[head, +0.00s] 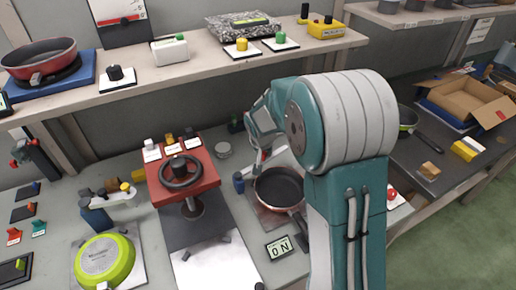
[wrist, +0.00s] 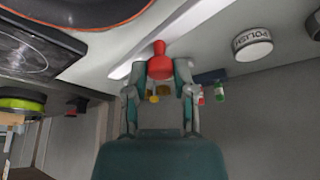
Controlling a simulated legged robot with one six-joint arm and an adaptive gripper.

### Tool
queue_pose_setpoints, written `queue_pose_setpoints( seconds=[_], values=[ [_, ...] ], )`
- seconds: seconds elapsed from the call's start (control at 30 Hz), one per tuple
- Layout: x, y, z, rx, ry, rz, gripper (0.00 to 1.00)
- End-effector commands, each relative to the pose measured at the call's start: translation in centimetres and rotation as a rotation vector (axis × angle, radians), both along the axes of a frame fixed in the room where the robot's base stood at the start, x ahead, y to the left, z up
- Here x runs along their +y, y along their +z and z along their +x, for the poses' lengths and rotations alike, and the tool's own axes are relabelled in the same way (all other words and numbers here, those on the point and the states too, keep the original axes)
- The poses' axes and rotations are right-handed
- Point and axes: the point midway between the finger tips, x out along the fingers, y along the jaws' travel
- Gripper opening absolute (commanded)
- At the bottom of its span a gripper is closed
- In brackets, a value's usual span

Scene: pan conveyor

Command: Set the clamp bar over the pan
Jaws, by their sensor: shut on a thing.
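The red-rimmed pan (head: 278,188) with a dark inside sits on a square plate (head: 266,222) on the lower bench, its handle toward the lower right. My gripper (head: 262,150) is beyond the pan's far edge in the head view, partly hidden by my own arm. In the wrist view my gripper (wrist: 160,72) is shut on the red knob (wrist: 159,62) of the clamp bar. The pale clamp bar (wrist: 205,12) runs diagonally beside the pan's edge (wrist: 80,24). I cannot tell whether any of it lies over the pan.
A blue post (head: 239,183) stands left of the pan. A red stand with a black handwheel (head: 180,172) is further left, then an upturned green pan (head: 103,258). An ON sign (head: 279,247) lies in front. A loaded shelf (head: 205,60) overhangs behind.

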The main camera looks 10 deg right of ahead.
Motion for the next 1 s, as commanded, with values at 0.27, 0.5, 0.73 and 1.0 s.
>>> queue_pose_setpoints(
  seconds=[0.27,0.5,0.73,1.0],
  values=[
    [-0.6,-0.2,-2.6,0.009,-0.248,-0.002,0.0],
    [-0.6,-0.2,-4.4,0.007,-0.437,-0.001,0.0],
    [-0.5,-0.3,-5.5,0.007,-0.557,0.0,0.0],
    [-0.4,-0.3,-6.1,0.006,-0.62,0.002,0.0]
  ],
)
